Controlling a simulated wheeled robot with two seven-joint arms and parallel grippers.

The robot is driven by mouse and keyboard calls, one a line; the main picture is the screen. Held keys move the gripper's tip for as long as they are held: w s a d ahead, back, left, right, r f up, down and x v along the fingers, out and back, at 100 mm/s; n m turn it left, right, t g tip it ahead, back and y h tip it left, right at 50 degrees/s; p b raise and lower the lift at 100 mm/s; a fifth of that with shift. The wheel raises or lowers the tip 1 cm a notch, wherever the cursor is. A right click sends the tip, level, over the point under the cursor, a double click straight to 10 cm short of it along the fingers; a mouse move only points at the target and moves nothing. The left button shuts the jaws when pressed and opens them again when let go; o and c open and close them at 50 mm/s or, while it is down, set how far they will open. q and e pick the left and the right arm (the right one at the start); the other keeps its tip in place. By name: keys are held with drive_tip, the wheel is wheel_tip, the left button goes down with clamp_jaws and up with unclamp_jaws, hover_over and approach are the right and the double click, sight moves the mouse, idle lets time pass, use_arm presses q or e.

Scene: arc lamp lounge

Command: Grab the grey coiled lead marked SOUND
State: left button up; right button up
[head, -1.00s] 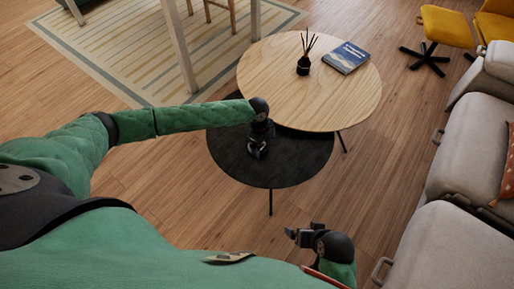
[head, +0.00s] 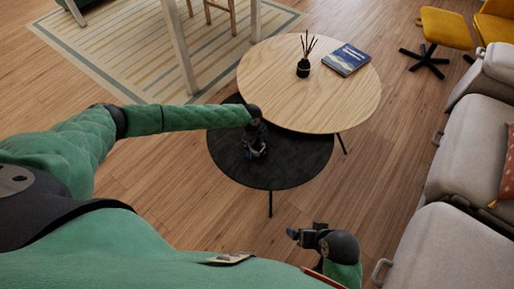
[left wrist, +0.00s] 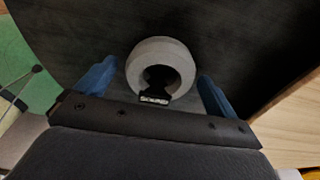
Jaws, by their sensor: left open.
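The grey coiled lead (left wrist: 177,54) lies on the black round table (head: 305,172), with its label marked SOUND facing my gripper. It shows in the left wrist view between the two blue fingers, with a gap on both sides. My left gripper (head: 254,151) is open over the black table and shows in the left wrist view too (left wrist: 155,88). In the head view the gripper hides the lead. My right gripper (head: 302,235) is low at the front, away from the tables; its jaw state is unclear.
A higher round wooden table (head: 285,85) overlaps the black table; it carries a reed diffuser (head: 304,67) and a blue book (head: 346,60). A grey sofa (head: 470,165) stands at the right. Open wooden floor lies between the black table and sofa.

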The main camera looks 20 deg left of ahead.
use_arm(q)
drive_tip(key=shift+f, duration=0.3)
drive_tip(key=shift+c, duration=0.4)
drive_tip(key=c, duration=1)
